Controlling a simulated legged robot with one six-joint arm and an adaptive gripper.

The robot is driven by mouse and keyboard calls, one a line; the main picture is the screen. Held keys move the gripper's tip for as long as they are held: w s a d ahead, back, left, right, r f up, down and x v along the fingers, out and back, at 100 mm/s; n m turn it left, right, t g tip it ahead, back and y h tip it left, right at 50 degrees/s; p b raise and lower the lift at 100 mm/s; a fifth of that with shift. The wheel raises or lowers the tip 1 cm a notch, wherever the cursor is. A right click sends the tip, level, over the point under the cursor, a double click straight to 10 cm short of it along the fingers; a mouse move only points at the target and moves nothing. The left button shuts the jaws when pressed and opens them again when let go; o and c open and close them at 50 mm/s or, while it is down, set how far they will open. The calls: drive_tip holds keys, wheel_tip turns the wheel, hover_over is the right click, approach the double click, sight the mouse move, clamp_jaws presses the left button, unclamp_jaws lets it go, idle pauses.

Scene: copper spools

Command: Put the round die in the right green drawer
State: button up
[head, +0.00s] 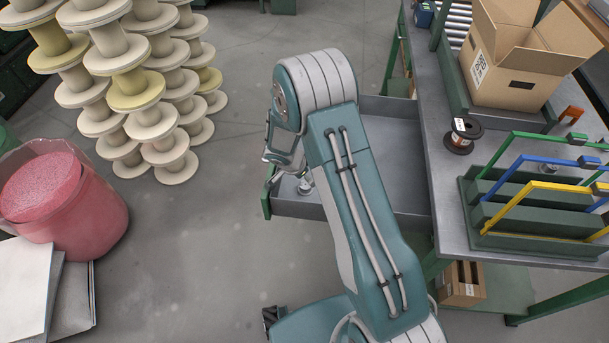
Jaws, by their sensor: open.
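A green-fronted drawer (377,198) with a grey inside is pulled out to the left from the workbench. My gripper (284,168) hangs over the drawer's left end, near its green front, and its fingers are open. A small silvery round piece (306,187), which looks like the round die, shows inside the drawer just right of and below the fingertips. It appears to lie apart from the fingers, but my arm partly covers this spot and the contact is hard to tell. My arm also hides the middle of the drawer.
Stacked cream spools (125,80) and a pink drum (70,205) stand at left. The floor between is clear.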

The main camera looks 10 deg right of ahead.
drive_tip(key=shift+s+d+f, duration=0.1)
drive_tip(key=shift+s+f, duration=0.15)
drive_tip(key=s+a+r+n, duration=0.1)
drive_tip(key=s+r, duration=0.2)
drive_tip(key=r, duration=0.8)
drive_tip(key=s+a+r+n, duration=0.1)
drive_tip(key=s+r+n, duration=0.1)
drive_tip(key=r, duration=0.9)
drive_tip(key=s+d+r+n+t+y, duration=0.1)
drive_tip(key=s+r+n+t+y, duration=0.1)
drive_tip(key=s+r+n, duration=0.3)
drive_tip(key=s+d+r+n+t+y, duration=0.1)
drive_tip(key=s+r+n, duration=0.4)
drive_tip(key=s+r, duration=0.6)
drive_tip(key=s+y, duration=0.1)
drive_tip(key=s, duration=0.4)
drive_tip(key=shift+s+n+t, duration=0.3)
drive_tip(key=shift+s+t, duration=0.05)
drive_tip(key=shift+t, duration=0.05)
